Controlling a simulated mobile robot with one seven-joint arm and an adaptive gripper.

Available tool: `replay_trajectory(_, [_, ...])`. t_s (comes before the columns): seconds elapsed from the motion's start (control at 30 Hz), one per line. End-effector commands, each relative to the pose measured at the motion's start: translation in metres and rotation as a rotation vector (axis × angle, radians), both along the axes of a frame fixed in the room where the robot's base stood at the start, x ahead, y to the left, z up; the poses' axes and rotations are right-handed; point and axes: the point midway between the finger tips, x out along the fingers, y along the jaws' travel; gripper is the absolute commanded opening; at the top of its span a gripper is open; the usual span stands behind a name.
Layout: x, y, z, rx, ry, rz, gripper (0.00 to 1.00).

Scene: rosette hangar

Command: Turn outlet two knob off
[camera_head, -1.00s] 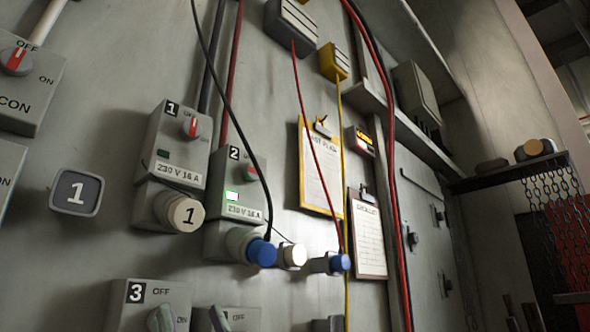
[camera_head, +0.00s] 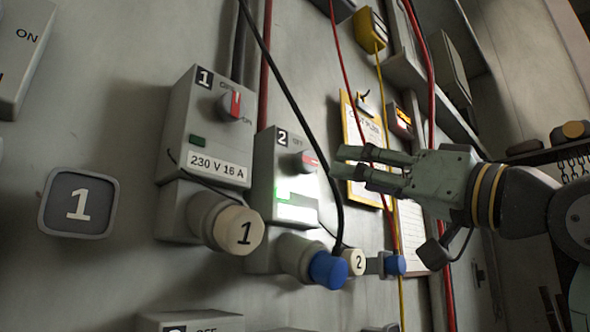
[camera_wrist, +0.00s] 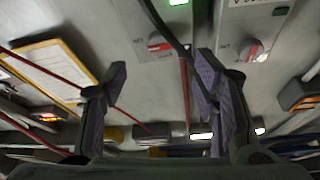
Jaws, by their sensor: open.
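Outlet two (camera_head: 285,150) is a grey wall box marked 2, with a lit green lamp (camera_head: 297,187). Its knob (camera_head: 298,163) is grey with a red stripe and lies roughly sideways, the red end to the right. In the wrist view the same knob (camera_wrist: 160,46) shows ahead, beyond the fingers. My gripper (camera_head: 337,161) is open and empty, just right of the knob. It seems apart from the knob; the exact gap cannot be told. In the wrist view my gripper's fingers (camera_wrist: 160,76) stand wide apart. A blue plug (camera_head: 328,269) sits in outlet two's socket.
Outlet one (camera_head: 205,120), with its own red knob (camera_head: 234,106), stands close on the left. A black cable (camera_head: 300,115) hangs in front of outlet two down to the blue plug. A red cable (camera_head: 346,70) and a yellow-edged clipboard (camera_head: 362,125) are near my gripper.

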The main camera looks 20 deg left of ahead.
Motion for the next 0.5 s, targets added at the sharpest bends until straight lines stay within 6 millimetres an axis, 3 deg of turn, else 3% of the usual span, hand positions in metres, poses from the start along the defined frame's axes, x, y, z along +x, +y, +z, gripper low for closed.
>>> replay_trajectory(0.17, [0.001, 0.005, 0.005, -0.003, 0.002, 0.001, 0.54])
replay_trajectory(0.5, [0.025, 0.056, 0.030, -0.003, 0.002, 0.001, 0.54])
